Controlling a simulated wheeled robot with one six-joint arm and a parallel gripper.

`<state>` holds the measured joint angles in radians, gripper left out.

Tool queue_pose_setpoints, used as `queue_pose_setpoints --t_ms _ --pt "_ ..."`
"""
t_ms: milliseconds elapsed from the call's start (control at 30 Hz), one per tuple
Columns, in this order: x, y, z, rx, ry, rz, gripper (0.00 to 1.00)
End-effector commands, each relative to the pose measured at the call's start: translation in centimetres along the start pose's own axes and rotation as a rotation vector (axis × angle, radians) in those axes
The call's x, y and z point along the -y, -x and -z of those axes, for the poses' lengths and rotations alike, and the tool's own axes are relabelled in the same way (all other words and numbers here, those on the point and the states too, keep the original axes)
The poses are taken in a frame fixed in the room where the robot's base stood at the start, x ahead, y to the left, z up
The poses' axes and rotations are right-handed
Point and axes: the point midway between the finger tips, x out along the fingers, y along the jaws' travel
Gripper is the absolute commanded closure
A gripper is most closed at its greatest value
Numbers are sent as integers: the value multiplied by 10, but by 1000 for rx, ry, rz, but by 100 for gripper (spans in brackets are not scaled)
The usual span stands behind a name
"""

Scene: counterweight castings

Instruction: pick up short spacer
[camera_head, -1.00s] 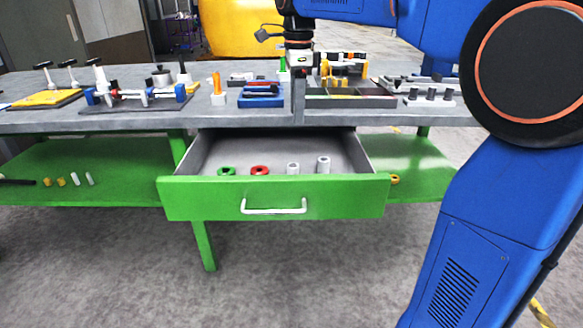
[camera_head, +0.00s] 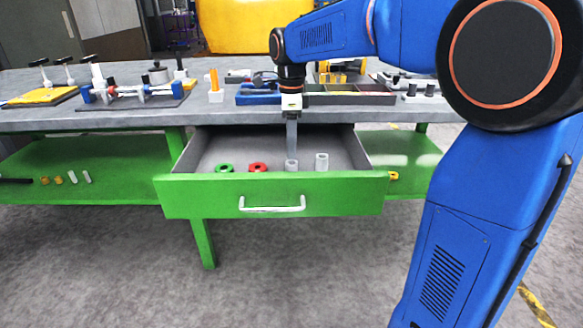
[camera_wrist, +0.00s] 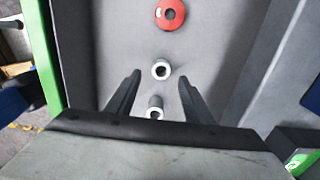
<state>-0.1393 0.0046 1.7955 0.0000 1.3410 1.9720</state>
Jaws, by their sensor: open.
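The short spacer (camera_head: 291,166) is a light grey ring-ended cylinder standing upright in the open drawer (camera_head: 270,197). A taller grey spacer (camera_head: 322,162) stands to its right. My gripper (camera_head: 291,152) points down into the drawer just above the short spacer. In the wrist view my gripper (camera_wrist: 160,80) is open, its two dark fingers apart. The short spacer (camera_wrist: 161,70) shows its round hole near the fingertips, between their lines. The taller spacer (camera_wrist: 155,109) shows lower, partly hidden by the gripper body. I cannot tell the exact height gap.
A red ring (camera_head: 258,167) and a green ring (camera_head: 224,168) lie left of the spacers. The drawer's walls surround them. The workbench top (camera_head: 140,121) above holds fixtures and a compartment tray (camera_head: 345,98). Small parts lie on the green lower shelf (camera_head: 100,165).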

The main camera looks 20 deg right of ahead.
Motion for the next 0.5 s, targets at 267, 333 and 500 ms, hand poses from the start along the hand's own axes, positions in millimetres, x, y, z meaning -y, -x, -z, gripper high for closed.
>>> queue_pose_setpoints --t_ms 267,333,500 --pt "1 -22 1 -1 0 -2 52" --pt "2 -33 1 -1 0 -2 52" --pt "3 -51 1 -1 0 -2 52"
